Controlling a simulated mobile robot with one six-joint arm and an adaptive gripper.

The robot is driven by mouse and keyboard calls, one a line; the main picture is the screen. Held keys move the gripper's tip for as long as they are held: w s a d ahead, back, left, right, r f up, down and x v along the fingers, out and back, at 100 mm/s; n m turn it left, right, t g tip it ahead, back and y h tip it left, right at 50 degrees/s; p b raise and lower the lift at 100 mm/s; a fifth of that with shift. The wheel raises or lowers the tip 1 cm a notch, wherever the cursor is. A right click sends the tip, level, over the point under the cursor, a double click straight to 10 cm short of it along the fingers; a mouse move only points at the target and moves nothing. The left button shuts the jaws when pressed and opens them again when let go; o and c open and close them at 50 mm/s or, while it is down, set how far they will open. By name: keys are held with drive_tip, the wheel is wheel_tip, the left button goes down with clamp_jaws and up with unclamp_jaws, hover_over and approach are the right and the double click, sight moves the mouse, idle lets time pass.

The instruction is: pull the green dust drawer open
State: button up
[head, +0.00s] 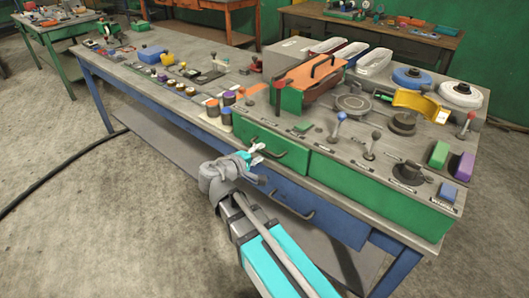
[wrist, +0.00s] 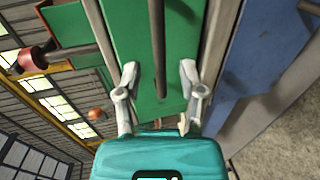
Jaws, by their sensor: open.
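The green dust drawer (head: 252,133) is a green front panel at the left part of the bench's raised console, and it looks shut. Its dark bar handle (head: 284,153) runs across the front. My gripper (head: 257,153) is at the left end of this handle in the head view. In the wrist view the green front (wrist: 125,30) fills the middle, with the handle (wrist: 158,45) as a dark bar running down between the fingers. My gripper (wrist: 159,80) is open, one finger on each side of the bar's line. I cannot tell whether the fingers touch anything.
A blue drawer (head: 268,184) with its own dark handle (head: 293,208) lies just below. Levers and knobs (head: 339,122) stand on the console top. A green-and-orange box (head: 290,99) stands above the drawer. The floor (head: 130,225) left of my arm is clear except for a black cable.

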sight(264, 150)
drive_tip(key=shift+x, duration=1.55)
drive_tip(key=shift+c, duration=0.3)
clamp_jaws()
